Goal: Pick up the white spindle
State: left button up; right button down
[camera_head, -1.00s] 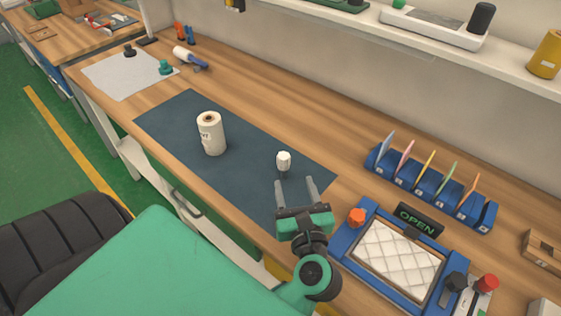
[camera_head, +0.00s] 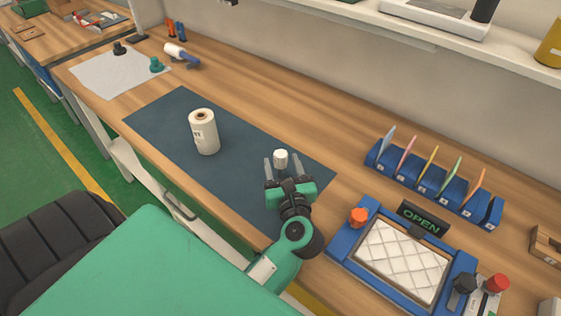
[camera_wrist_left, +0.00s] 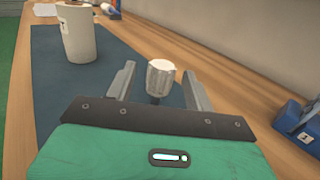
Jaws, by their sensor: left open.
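The white spindle (camera_head: 280,158) stands upright on the dark blue mat (camera_head: 165,117) on the workbench. In the left wrist view the spindle (camera_wrist_left: 160,77) shows a white ribbed head on a dark stem. My left gripper (camera_head: 283,163) is open, with one finger on each side of the spindle. In the left wrist view the fingers of the gripper (camera_wrist_left: 157,84) stand apart from the spindle, with a gap on both sides. The spindle's foot is partly hidden behind the gripper body. My right gripper is not in view.
A white roll (camera_head: 204,132) stands on the mat to the left. A blue frame with a quilted white pad (camera_head: 402,260) and an OPEN sign (camera_head: 422,219) lie to the right. A blue rack (camera_head: 430,181) with coloured cards stands behind them. A shelf edge (camera_head: 420,42) overhangs the back.

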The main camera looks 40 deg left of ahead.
aim_at(279, 151)
pick_arm(q)
jog(key=p+x, duration=0.2)
jog(key=x, duration=0.3)
jog(key=shift+w+d, duration=0.1)
jog(key=shift+w+a+f, duration=0.15)
jog(key=shift+a, duration=0.05)
jog(key=c, duration=1.1)
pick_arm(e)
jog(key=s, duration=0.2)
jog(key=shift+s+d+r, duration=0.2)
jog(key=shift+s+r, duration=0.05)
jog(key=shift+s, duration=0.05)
pick_arm(q)
jog(key=shift+c, duration=0.2)
